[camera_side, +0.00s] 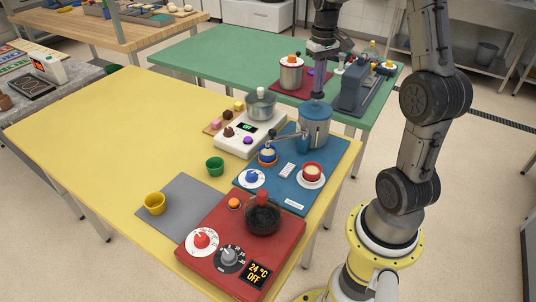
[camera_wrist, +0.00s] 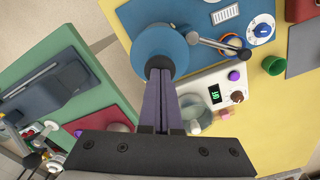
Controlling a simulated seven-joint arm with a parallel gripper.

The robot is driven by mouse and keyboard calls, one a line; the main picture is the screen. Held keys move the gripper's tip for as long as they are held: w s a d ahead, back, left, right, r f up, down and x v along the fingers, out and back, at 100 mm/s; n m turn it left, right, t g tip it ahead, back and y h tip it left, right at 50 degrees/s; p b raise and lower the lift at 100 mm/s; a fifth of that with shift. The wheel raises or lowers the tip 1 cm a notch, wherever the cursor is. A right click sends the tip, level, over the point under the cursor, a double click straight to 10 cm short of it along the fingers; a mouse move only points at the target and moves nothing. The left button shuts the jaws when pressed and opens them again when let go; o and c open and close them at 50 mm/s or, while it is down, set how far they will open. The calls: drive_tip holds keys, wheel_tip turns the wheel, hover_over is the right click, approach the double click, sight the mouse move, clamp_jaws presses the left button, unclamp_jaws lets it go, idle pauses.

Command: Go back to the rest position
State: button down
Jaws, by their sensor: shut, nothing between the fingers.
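My gripper (camera_side: 318,96) points down over the blue-topped grey pot (camera_side: 315,130) on the blue mat (camera_side: 274,203). Its fingers are shut with nothing between them. In the wrist view the fingertips (camera_wrist: 158,73) overlap the near edge of the pot's round blue top (camera_wrist: 170,45). I cannot tell whether they touch it. A grey lever (camera_side: 286,134) with a dark end reaches left from the pot, over a cup with an orange rim (camera_side: 267,156).
A red control panel (camera_side: 248,240) lies at the near edge. The green table (camera_side: 215,55) behind holds a grey machine (camera_side: 362,92). Yellow table (camera_side: 100,120) is clear at left.

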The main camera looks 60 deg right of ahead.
drive_tip(key=shift+r, duration=1.15)
wheel_tip(320, 180, up, 6)
idle(0.6)
